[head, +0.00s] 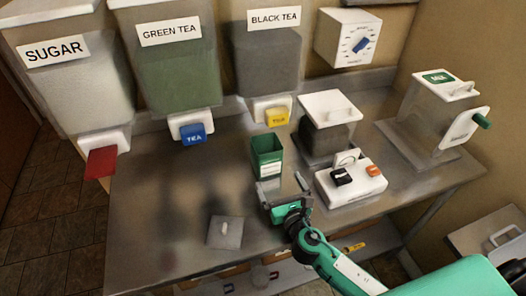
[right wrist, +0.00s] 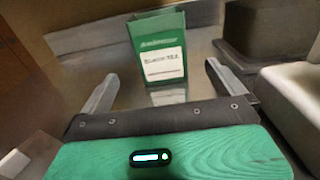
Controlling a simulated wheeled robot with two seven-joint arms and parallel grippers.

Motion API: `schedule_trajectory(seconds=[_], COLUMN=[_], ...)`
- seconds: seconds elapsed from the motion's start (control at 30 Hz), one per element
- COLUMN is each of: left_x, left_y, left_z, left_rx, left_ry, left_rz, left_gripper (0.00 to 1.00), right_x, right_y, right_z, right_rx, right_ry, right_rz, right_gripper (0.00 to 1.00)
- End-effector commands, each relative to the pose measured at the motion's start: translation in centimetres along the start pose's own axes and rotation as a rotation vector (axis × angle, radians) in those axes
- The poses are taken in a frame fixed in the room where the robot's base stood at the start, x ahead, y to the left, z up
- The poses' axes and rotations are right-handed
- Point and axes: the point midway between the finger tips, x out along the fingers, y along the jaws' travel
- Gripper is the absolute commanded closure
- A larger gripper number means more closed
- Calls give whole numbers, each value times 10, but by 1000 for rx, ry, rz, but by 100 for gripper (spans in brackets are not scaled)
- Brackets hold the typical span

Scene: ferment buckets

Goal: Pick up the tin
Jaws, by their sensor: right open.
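The tin is a green, upright, open-topped box (head: 267,158) with a white label, standing on the metal counter in the head view. It also shows straight ahead in the right wrist view (right wrist: 160,48), where its label is blurred. My right gripper (head: 279,182) is open, on the near side of the tin and low over the counter. In the right wrist view its two fingers point toward the tin, one to each side, with bare counter between the palm and the tin. Nothing is held. My left gripper is not in view.
A white box with black and orange switches (head: 350,184) stands right of the tin, and a grey-and-white machine (head: 328,122) behind it. Dispensers for sugar (head: 82,92), green tea (head: 176,80) and black tea (head: 268,65) hang behind. A flat square lid (head: 225,232) lies front left.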

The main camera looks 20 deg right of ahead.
Motion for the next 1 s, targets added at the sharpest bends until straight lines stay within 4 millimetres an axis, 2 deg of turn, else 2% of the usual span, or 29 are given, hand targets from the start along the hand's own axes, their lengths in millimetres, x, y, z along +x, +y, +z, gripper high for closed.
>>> schedule_trajectory(seconds=[0.33,0.47,0.57,0.7,0.9,1.0], left_x=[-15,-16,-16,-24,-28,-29], left_y=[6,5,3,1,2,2], left_z=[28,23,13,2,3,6], left_rx=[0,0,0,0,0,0], left_ry=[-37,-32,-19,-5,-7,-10], left_rz=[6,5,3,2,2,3], left_gripper=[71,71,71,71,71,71], right_x=[62,75,80,96,123,129], right_y=[0,0,0,-1,-1,-1], right_z=[2,1,2,6,6,5], right_rx=[2,2,2,2,3,2], right_ry=[0,1,0,0,0,1], right_rz=[-2,-1,-1,-3,-1,-1], right_gripper=[0,0,0,0,0,0])
